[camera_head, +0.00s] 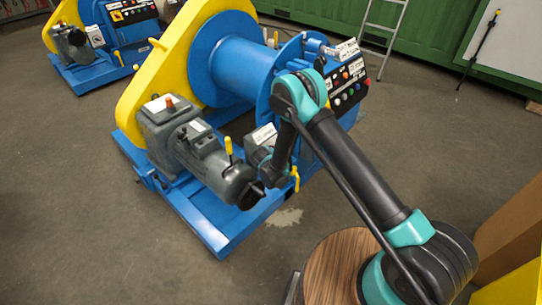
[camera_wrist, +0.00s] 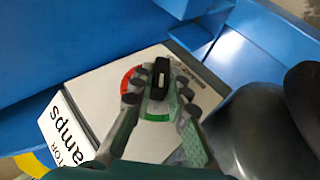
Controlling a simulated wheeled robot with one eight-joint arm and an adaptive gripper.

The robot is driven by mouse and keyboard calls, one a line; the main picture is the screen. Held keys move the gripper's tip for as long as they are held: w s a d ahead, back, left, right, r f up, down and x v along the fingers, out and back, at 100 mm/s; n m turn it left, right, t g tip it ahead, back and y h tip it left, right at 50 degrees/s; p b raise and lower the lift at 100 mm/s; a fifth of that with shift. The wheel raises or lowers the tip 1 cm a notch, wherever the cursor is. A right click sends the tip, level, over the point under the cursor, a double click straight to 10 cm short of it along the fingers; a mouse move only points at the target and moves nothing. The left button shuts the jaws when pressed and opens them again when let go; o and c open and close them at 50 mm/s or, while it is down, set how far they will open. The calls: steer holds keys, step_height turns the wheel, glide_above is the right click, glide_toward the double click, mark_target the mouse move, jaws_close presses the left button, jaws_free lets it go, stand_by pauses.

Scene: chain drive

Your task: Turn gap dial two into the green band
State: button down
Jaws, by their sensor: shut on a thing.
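In the wrist view a white dial face (camera_wrist: 100,88) sits on a box, with a black knob (camera_wrist: 161,70) at its middle bearing a pale mark. A red band (camera_wrist: 127,80) shows left of the knob and a bit of green band (camera_wrist: 157,117) below it; my fingers hide the rest. My gripper (camera_wrist: 160,90) is shut on the knob, one finger on each side. In the head view the grey dial box (camera_head: 262,137) is on the blue machine, and my gripper is largely hidden behind my wrist. The part-visible lettering ends in "amps"; I cannot read a dial number.
A grey motor (camera_head: 210,160) with a yellow lever (camera_head: 228,148) stands left of the dial box. A control panel (camera_head: 348,82) with buttons is behind my arm. A round wooden top (camera_head: 335,262) is near my base. Open floor lies at the front left.

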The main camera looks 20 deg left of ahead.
steer(key=shift+t, duration=0.3)
steer(key=c, duration=1.5)
jaws_free()
step_height(320, 180, up, 10)
